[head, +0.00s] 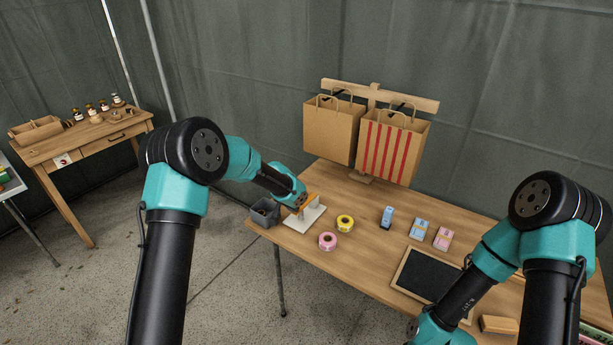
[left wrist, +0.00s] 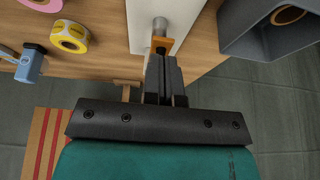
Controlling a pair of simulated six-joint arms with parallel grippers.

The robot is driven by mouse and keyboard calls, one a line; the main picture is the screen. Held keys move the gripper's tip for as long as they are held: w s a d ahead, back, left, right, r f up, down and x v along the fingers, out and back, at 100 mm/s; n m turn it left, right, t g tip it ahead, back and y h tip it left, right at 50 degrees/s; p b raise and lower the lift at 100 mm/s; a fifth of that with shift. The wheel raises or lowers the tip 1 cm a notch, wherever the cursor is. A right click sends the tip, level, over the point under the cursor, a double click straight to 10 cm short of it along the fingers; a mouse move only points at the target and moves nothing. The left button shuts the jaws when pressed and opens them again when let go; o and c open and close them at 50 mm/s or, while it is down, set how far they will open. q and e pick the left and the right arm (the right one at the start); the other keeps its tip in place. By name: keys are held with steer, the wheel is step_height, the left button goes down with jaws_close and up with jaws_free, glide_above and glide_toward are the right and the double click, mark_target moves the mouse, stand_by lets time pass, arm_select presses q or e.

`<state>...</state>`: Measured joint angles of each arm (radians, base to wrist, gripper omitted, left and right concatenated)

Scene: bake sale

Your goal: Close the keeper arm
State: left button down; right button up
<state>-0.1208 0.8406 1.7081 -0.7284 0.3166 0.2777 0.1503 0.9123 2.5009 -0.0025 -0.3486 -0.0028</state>
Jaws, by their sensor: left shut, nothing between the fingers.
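A stand with a white base (head: 304,217) is at the left end of the wooden table, with an orange part (head: 311,199) on top. I take the orange part to be the keeper arm. In the left wrist view the white base (left wrist: 136,28), a metal post (left wrist: 160,26) and the orange part (left wrist: 163,44) are just past my left fingertips. My left gripper (left wrist: 163,62) is shut and empty, its tips at or very near the orange part; contact is unclear. My right gripper is not in view; only that arm shows.
A pink roll (head: 327,241) and a yellow roll (head: 345,222) lie right of the stand. A grey bin (head: 264,213) is at the table's left edge. Two paper bags (head: 333,132) hang behind. Small boxes (head: 420,229) and a chalkboard (head: 428,274) lie to the right.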

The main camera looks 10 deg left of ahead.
arm_select(q)
steer(key=s+a+r, duration=0.3)
steer(key=s+r, duration=0.4)
steer(key=r, duration=0.3)
steer(key=shift+s+a, duration=0.1)
steer(key=shift+s, duration=0.05)
stand_by(0.4)
steer(key=s+f+n+g+h, duration=0.2)
steer(key=s+f+n+g, duration=0.15)
steer(key=s+f, duration=1.75)
steer(key=s+a+f+n, duration=0.2)
steer(key=s+f+n, duration=0.1)
steer(key=s+f, duration=0.4)
steer(key=s, duration=0.3)
steer(key=shift+a+f, duration=0.15)
